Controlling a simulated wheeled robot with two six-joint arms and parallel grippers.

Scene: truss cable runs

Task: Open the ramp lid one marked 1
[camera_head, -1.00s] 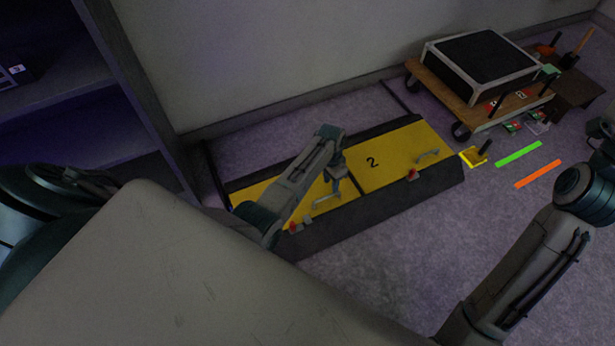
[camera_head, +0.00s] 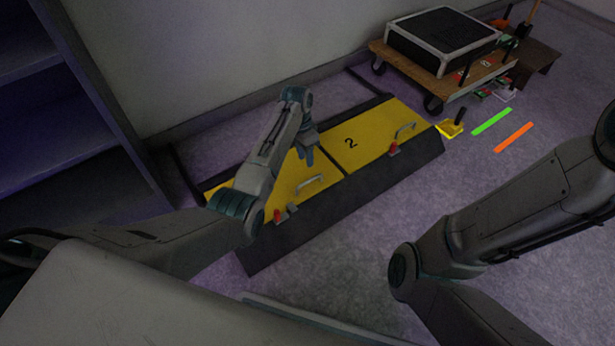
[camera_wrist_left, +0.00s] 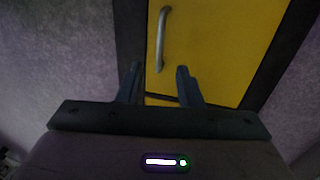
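The ramp is a long dark-edged box with two yellow lids, lying on the carpet. The nearer-left lid (camera_head: 287,187) has a grey handle (camera_head: 310,183) near its front edge; no 1 shows, and my left arm covers part of it. The right lid (camera_head: 378,138) is marked 2. Both lids look shut. My left gripper (camera_head: 308,156) hangs over the left lid, just behind its handle. In the left wrist view its fingers (camera_wrist_left: 158,85) are apart and empty, with a grey handle (camera_wrist_left: 161,40) beyond them. My right gripper is out of view.
Red catches sit at the front edge, by the left lid (camera_head: 277,215) and the right lid (camera_head: 393,150). A wooden dolly (camera_head: 450,82) carries a black case at the back right. Green (camera_head: 491,121) and orange (camera_head: 513,137) strips lie on open carpet. A dark shelf (camera_head: 60,130) stands left.

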